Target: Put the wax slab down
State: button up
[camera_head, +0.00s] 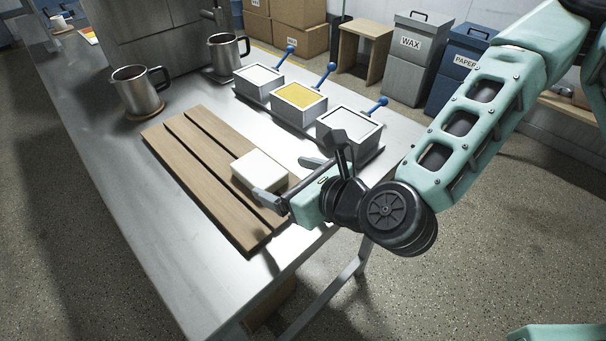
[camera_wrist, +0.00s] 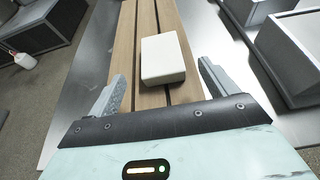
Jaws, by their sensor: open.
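The white wax slab (camera_head: 259,171) lies flat on the slatted wooden board (camera_head: 190,160), toward its near right end. In the wrist view the slab (camera_wrist: 163,58) rests across the slats of the board (camera_wrist: 122,50), just beyond the fingertips. My gripper (camera_head: 284,182) is open, with its two fingers apart on either side of the slab's near end. In the wrist view the fingers of my gripper (camera_wrist: 160,80) stand clear of the slab, with a gap on both sides. Nothing is held between them.
Two metal jugs (camera_head: 138,90) (camera_head: 226,54) stand at the back. The metal table (camera_head: 110,170) is clear left of the board.

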jog(key=shift+s+d+r+p, duration=0.45)
jog(key=shift+d+r+p, duration=0.1)
jog(key=shift+r+p, duration=0.05)
jog(key=shift+w+r+p, duration=0.1)
jog(key=shift+p, duration=1.2)
jog(key=shift+d+r+p, duration=0.15)
jog(key=shift+d+p, duration=0.1)
jog(key=shift+p, duration=0.9)
jog(key=shift+s+d+p, duration=0.7)
jog(key=shift+s+p, duration=0.2)
jog(key=shift+p, duration=2.5)
